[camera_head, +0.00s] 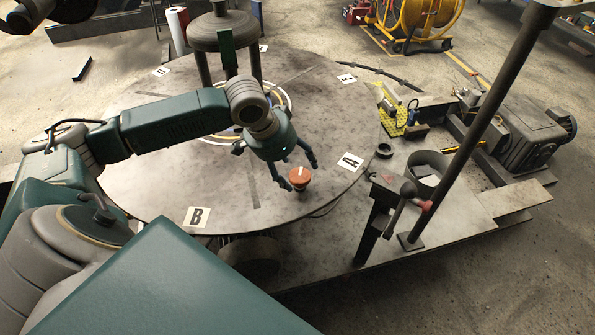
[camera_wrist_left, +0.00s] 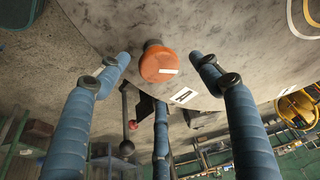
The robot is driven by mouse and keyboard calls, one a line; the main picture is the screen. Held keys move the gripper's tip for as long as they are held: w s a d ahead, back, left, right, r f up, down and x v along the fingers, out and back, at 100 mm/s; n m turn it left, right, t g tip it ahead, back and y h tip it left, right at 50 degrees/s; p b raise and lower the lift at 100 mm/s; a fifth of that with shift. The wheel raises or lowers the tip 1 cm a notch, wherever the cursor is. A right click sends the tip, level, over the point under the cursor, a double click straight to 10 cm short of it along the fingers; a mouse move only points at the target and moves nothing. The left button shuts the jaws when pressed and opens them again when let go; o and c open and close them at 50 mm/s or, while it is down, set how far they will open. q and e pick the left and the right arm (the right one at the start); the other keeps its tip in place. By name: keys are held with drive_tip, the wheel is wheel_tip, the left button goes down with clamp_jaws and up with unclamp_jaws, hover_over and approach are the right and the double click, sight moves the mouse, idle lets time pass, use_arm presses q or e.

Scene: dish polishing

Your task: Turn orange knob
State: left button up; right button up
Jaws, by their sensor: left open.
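The orange knob (camera_head: 300,178) is round with a white line across its face. It sits near the front edge of the round grey table (camera_head: 200,178), between labels A and B. In the left wrist view the knob (camera_wrist_left: 159,65) lies between the spread fingertips, with gaps on both sides. My left gripper (camera_head: 300,174) is open and empty, its fingers pointing down just above and beside the knob. It also shows in the left wrist view (camera_wrist_left: 160,60) with several blue fingers apart. Whether any finger touches the knob is unclear. My right gripper is not in view.
Label A (camera_head: 350,161) is right of the knob and label B (camera_head: 197,217) is to its left. A round machine head (camera_head: 222,30) stands behind my arm.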

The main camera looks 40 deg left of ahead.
sight(299, 175)
use_arm(q)
drive_tip(key=shift+x, duration=1.6)
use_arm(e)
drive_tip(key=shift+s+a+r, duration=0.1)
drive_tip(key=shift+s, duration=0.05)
use_arm(q)
drive_tip(key=shift+c, duration=0.2)
drive_tip(key=c, duration=1.1)
drive_tip(key=shift+r, duration=0.1)
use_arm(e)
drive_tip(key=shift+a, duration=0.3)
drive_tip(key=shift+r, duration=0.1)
